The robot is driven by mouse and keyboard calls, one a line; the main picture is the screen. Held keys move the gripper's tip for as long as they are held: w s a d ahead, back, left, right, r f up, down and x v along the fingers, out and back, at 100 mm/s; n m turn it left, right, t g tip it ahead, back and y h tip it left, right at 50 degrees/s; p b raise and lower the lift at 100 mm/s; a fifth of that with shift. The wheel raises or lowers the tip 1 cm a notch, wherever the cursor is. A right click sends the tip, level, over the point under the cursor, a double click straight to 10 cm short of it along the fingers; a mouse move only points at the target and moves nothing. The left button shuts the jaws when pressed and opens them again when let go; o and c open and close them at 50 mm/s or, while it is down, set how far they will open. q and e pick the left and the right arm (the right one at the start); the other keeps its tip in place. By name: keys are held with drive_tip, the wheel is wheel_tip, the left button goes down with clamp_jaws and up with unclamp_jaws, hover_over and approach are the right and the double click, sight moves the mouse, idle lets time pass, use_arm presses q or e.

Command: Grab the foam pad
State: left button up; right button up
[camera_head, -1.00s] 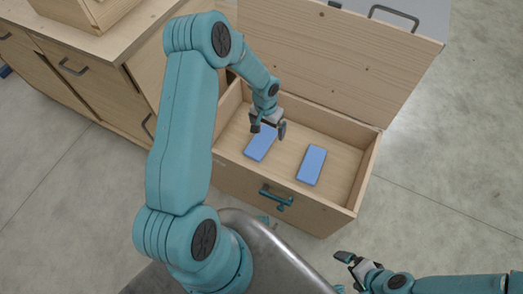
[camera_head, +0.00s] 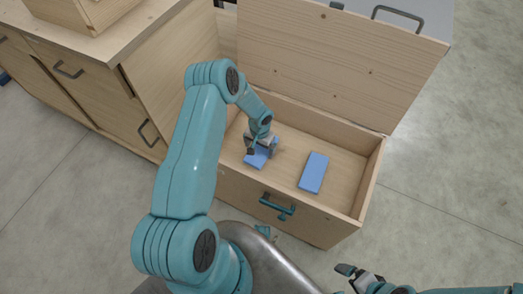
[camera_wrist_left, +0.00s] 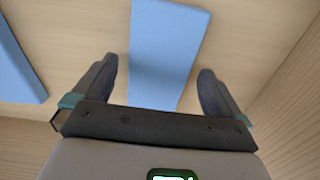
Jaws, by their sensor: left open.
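Two blue foam pads lie flat on the floor of an open wooden chest. The left pad (camera_head: 257,160) is partly hidden by my left gripper (camera_head: 262,148) in the head view. In the left wrist view this pad (camera_wrist_left: 167,50) lies between the two fingers of my left gripper (camera_wrist_left: 158,90), which is open with nothing held. The other pad (camera_head: 313,173) lies apart to the right in the head view; a pad also shows at the left edge of the wrist view (camera_wrist_left: 15,68). My right gripper (camera_head: 357,277) is at the lower right, outside the chest; its opening is unclear.
The chest (camera_head: 290,217) has low walls, a front handle (camera_head: 277,207) and a lid (camera_head: 340,60) standing open at its back. A wooden cabinet (camera_head: 110,85) stands to the left. Bare floor (camera_head: 440,200) lies to the right.

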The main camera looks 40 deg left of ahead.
use_arm(q)
drive_tip(key=shift+f, duration=0.8)
drive_tip(key=c, duration=0.9)
drive_tip(key=shift+r, duration=0.1)
drive_tip(key=shift+c, duration=0.2)
